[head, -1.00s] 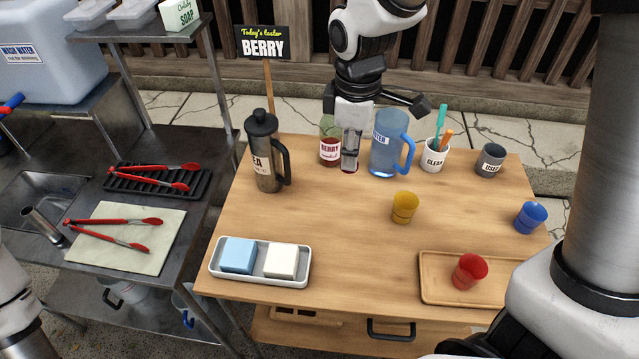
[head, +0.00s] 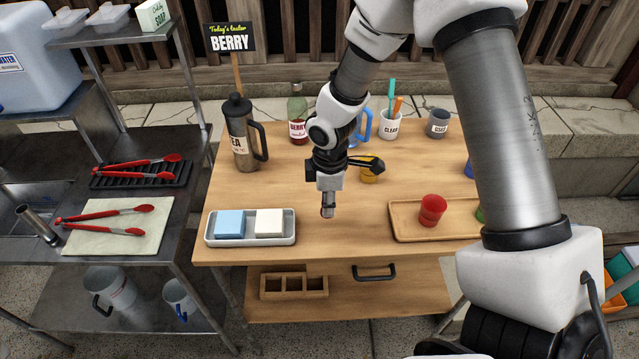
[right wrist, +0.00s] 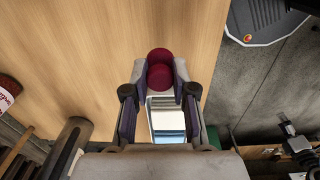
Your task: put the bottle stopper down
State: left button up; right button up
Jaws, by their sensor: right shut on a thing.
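My right gripper (head: 327,208) is shut on the dark red bottle stopper, pointing down over the front middle of the wooden table, right of the sponge tray. In the right wrist view the stopper (right wrist: 160,68) sits between the fingertips with bare wood behind it.
The white tray (head: 250,242) holds a blue and a white block. A wooden tray (head: 405,225) with a red cup (head: 432,210) is at the right. Bare wood (head: 345,235) lies around the fingertips, near the table's front edge.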

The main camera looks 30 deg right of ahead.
jog(key=w+d, duration=0.1)
jog(key=w, duration=0.1)
jog(key=w+d+f+p, duration=0.1)
jog(key=w, duration=0.2)
jog(key=w+d, duration=0.1)
jog(key=w, duration=0.2)
jog(key=shift+d+f+p, duration=0.15)
jog(key=shift+d+p, duration=0.05)
jog(key=shift+p, duration=0.2)
notch_tip(320, 180, down, 2)
jog(key=shift+s+a+f+p, duration=0.1)
jog(key=shift+s+p, duration=0.05)
jog(key=shift+p, duration=0.4)
jog(key=shift+f, duration=0.4)
pick_arm(q)
notch_tip(320, 180, up, 4)
jog(key=shift+w+d+f, duration=0.1)
jog(key=shift+f, duration=0.1)
pick_arm(e)
jog(key=shift+f, duration=0.25)
jog(key=o, duration=0.8)
jog(key=shift+r, duration=0.1)
pick_arm(q)
notch_tip(320, 180, down, 2)
jog(key=b, duration=0.2)
jog(key=shift+f+b, duration=0.2)
jog(key=shift+b, duration=0.15)
pick_arm(e)
notch_tip(320, 180, up, 12)
jog(key=shift+r, duration=0.1)
